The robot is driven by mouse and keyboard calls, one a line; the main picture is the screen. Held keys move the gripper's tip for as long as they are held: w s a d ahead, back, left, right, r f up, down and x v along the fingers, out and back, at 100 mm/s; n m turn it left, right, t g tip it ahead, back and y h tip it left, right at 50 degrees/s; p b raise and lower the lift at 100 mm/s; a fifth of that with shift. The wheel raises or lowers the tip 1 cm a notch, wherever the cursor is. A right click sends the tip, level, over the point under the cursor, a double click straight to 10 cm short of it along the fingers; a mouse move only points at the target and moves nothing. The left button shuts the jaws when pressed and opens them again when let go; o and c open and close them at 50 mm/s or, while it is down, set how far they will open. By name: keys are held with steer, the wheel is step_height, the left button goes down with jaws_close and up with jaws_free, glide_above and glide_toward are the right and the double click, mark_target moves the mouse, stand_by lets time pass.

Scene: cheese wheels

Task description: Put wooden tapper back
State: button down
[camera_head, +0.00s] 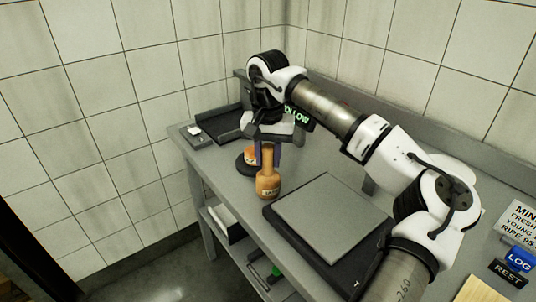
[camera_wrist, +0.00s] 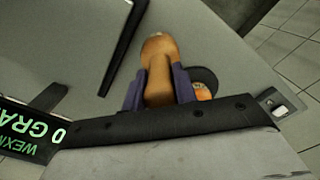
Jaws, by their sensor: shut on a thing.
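The wooden tapper (camera_head: 268,184) is an orange-brown, bottle-shaped piece with a thin neck and a wider, labelled lower end. My gripper (camera_head: 267,150) is shut on its neck and holds it upright, wide end down, near the table's left front edge. In the wrist view the tapper (camera_wrist: 158,65) runs between the two dark fingers of my gripper (camera_wrist: 160,88). I cannot tell whether its lower end touches the table.
A small orange item (camera_head: 250,155) sits on a round black base (camera_head: 243,165) just behind the tapper. A grey plate (camera_head: 331,218) on a black base lies to the right. A black tray (camera_head: 222,124) is at the back left. LOG (camera_head: 519,258) and REST (camera_head: 508,273) blocks are at far right.

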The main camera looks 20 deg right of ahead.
steer(key=shift+f, duration=0.2)
steer(key=c, duration=1.1)
jaws_free()
